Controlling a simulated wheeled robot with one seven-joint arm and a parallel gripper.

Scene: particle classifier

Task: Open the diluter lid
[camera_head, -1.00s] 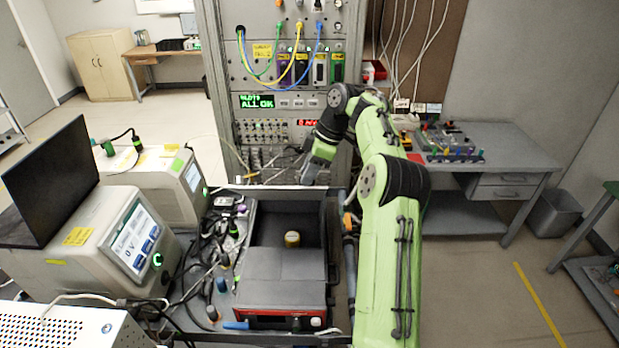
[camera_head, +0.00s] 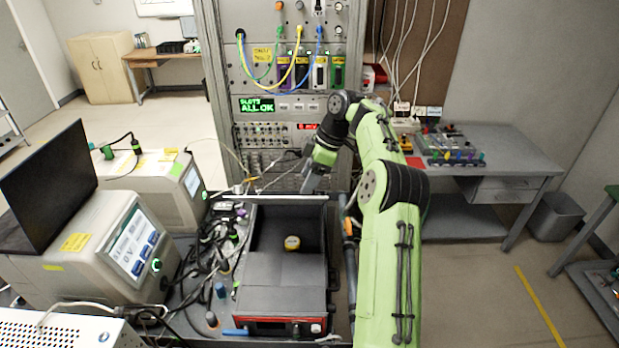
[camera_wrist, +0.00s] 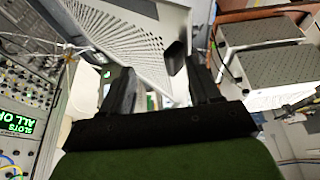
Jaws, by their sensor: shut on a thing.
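The diluter (camera_head: 285,283) is the dark box with a grey top and a red-trimmed front at the bottom middle of the head view. Its rear compartment is uncovered, with a yellow-topped round part (camera_head: 292,243) inside. A thin raised edge at its back, seemingly the lid (camera_head: 270,198), stands nearly edge-on. My gripper (camera_head: 309,185) is at the right end of that edge and shut on it. In the wrist view my gripper's (camera_wrist: 160,88) fingers are apart with material between them; the gripped spot itself is hard to make out.
The instrument rack (camera_head: 285,100) with cables rises close behind my gripper. Loose cables and connectors lie left of the diluter, beside the screened instrument (camera_head: 130,245) and a black laptop screen (camera_head: 50,185).

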